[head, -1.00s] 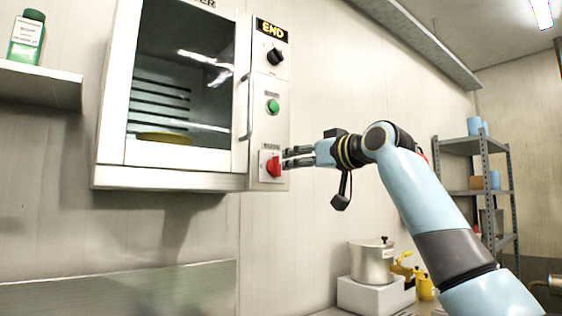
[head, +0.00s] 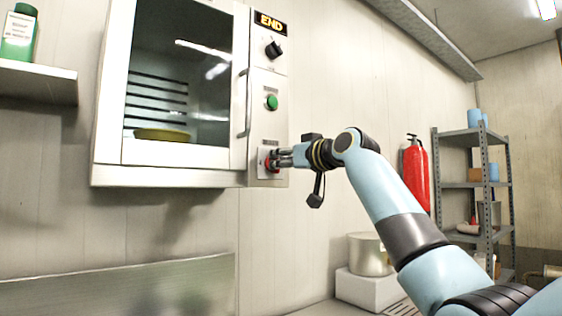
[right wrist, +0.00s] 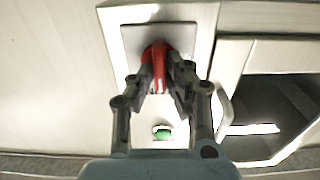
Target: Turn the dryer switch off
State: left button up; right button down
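The dryer (head: 165,175) is a white cabinet on the wall with a glass door and a control column on its right. The red dryer switch (right wrist: 157,52) sits on a pale square plate (right wrist: 130,38) at the bottom of that column. My right gripper (head: 272,159) is at the switch and mostly covers it in the head view. In the right wrist view its two fingers (right wrist: 164,72) are closed in on both sides of the red knob, which shows between them. The left gripper is not in view.
Above the switch are a green button (head: 271,102), a black knob (head: 273,50) and a lit END display (head: 269,23). The door handle (head: 245,103) is just left of the column. A fire extinguisher (head: 415,175) and a shelf rack (head: 485,185) stand to the right.

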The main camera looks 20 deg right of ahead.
dwell(0.4)
jog(key=shift+a+f+n+b, duration=0.15)
jog(key=shift+n+b, duration=1.25)
jog(key=shift+n, duration=1.6)
jog(key=shift+f+n+b, duration=0.1)
jog(key=shift+n+b, duration=1.35)
jog(key=shift+n, duration=1.55)
jog(key=shift+a+f+n+b, duration=0.15)
jog(key=shift+n+b, duration=1.25)
jog(key=shift+n, duration=1.6)
jog(key=c, duration=1.3)
grip_release()
jog(key=shift+s+r, duration=0.1)
jog(key=shift+c, duration=0.2)
jog(key=shift+d, duration=0.1)
